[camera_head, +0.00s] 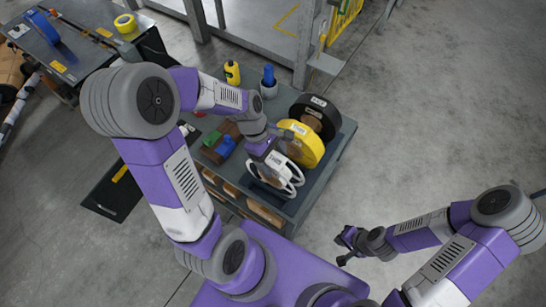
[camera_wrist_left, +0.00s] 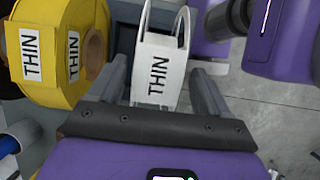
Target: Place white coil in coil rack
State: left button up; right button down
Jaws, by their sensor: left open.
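The white coil (camera_head: 289,181) stands upright on the cart, in line with the yellow coil (camera_head: 306,151) and the black coil (camera_head: 322,113). My left gripper (camera_head: 268,158) is over it. In the left wrist view the white coil (camera_wrist_left: 157,70), labelled THIN, lies between the two spread fingers of my left gripper (camera_wrist_left: 163,85), with gaps on both sides. The yellow coil (camera_wrist_left: 50,62) is just left of the left finger. The rack's bed under the coils is mostly hidden. My right gripper (camera_head: 344,247) is empty, off the cart, with its fingers apart.
The dark cart top (camera_head: 340,150) also holds a yellow bottle (camera_head: 232,72), a blue bottle (camera_head: 269,77) and small red, green and blue items. A metal frame post (camera_head: 306,45) rises behind. A workbench (camera_head: 75,45) is at upper left. Floor on the right is clear.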

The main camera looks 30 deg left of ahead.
pick_arm(q)
jog(key=shift+a+r, duration=0.1)
jog(key=shift+r, duration=0.4)
jog(key=p+v, duration=0.3)
jog(key=v, duration=0.8)
jog(key=shift+p, duration=0.35)
pick_arm(e)
notch_tip(320, 180, up, 4)
jog(key=shift+f, duration=0.2)
pick_arm(q)
jog(key=shift+r, duration=0.1)
